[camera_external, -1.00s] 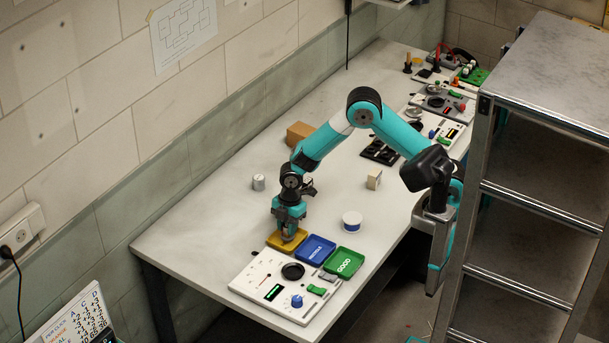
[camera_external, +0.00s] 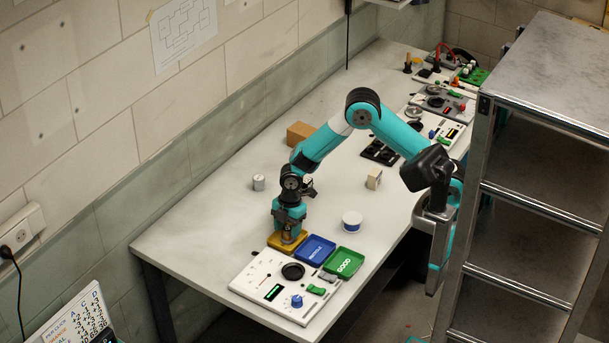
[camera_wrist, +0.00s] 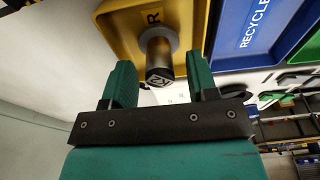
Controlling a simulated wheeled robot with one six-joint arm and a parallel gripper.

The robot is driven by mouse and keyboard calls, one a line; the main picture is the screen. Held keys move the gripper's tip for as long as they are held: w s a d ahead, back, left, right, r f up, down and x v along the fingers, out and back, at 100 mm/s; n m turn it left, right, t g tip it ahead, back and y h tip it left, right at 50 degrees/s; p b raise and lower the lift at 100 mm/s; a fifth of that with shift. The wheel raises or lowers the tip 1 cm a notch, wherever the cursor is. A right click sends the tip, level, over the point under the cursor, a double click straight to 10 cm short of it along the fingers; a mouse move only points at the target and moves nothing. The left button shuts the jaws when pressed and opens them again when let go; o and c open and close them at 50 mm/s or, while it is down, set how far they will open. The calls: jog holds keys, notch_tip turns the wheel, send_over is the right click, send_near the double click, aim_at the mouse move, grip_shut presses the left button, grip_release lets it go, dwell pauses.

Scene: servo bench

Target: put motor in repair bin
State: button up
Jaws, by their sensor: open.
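The motor (camera_wrist: 158,58), a small dark metal cylinder with a marked end cap and a wider grey base, stands in the yellow bin (camera_wrist: 112,25). The letter R shows on the bin floor beside it; the rest of the word is hidden. My gripper (camera_wrist: 161,84) is open, with its green fingers spread and a gap on each side of the motor. In the external view my gripper (camera_external: 288,232) points down over the yellow bin (camera_external: 273,241), and it partly hides the motor there.
The blue recycle bin (camera_external: 316,249) and green good bin (camera_external: 344,263) sit right of the yellow one. A white test panel (camera_external: 258,284) lies in front. A white tub (camera_external: 352,221), a silver cylinder (camera_external: 258,182) and a cardboard box (camera_external: 299,134) stand on the bench.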

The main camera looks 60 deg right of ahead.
notch_tip(320, 180, up, 10)
jog(key=d+b, duration=0.1)
jog(key=d, duration=0.1)
jog(key=s+d+r+m+y, duration=0.1)
jog(key=s+d+r+m, duration=0.1)
jog(key=s, duration=0.5)
jog(key=s+d+r+m, duration=0.3)
jog(key=s+r+m, duration=0.1)
jog(key=s, duration=0.4)
jog(key=s+d+r+m+y, duration=0.1)
jog(key=s+d+r+m, duration=0.1)
jog(key=s+m, duration=0.3)
jog(key=s+r, duration=0.1)
jog(key=s, duration=0.2)
jog(key=shift+s+d+y, duration=0.25)
jog(key=shift+d+y, duration=0.05)
jog(key=shift+d, duration=0.1)
